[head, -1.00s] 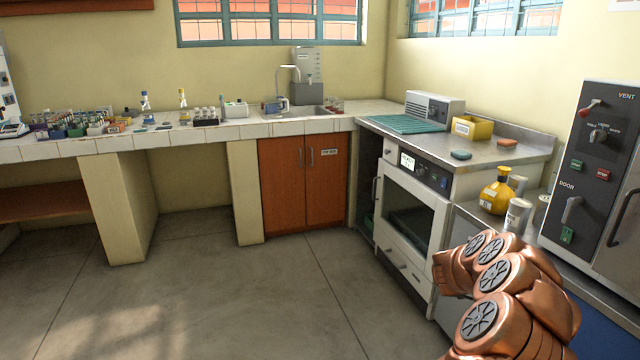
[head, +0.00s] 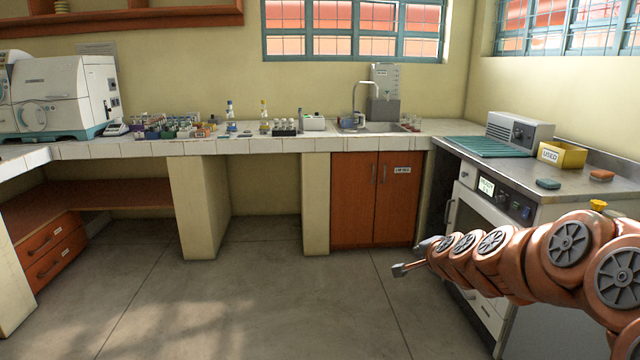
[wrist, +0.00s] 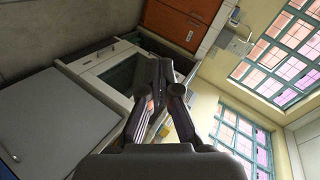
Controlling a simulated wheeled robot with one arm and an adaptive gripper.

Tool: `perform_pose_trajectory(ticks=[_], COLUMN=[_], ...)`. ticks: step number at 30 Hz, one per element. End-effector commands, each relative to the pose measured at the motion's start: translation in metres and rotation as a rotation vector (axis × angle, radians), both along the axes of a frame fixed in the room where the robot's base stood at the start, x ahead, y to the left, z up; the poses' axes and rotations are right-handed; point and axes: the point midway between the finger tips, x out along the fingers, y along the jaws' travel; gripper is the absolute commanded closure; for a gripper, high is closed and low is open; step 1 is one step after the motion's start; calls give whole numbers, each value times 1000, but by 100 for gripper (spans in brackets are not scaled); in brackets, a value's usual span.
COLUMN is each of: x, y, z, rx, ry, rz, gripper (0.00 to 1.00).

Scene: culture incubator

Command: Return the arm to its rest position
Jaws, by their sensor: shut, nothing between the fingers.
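My copper-coloured arm reaches in from the right edge of the head view, stretched out to the left in front of the incubator (head: 480,232). My gripper (head: 397,270) is at its far end, over the floor and a little in front of the orange sink cupboard (head: 375,200). In the wrist view my gripper (wrist: 159,72) shows with its two dark fingers together and nothing between them. The view there is tilted, with the incubator's glass-fronted door (wrist: 108,70) behind the fingers.
A yellow bin (head: 562,155) marked USED and a grey instrument (head: 520,132) stand on the steel counter at right. Tube racks (head: 170,128) line the tiled bench (head: 225,147). A large white analyser (head: 62,97) stands at left. The floor (head: 220,300) is clear.

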Motion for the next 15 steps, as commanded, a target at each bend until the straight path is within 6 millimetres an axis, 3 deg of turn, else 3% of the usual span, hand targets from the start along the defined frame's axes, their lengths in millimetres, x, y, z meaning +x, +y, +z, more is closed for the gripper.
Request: perform_pose_trajectory(ticks=[3,6,10,15], x=[-43,-87,-153,-250], y=[56,91,120,130], z=[-8,-21,-42,-68], rx=[-81,-157,-256,-382], ry=[104,205,349,555], rz=[209,376,573,800], gripper=[100,100,100,100])
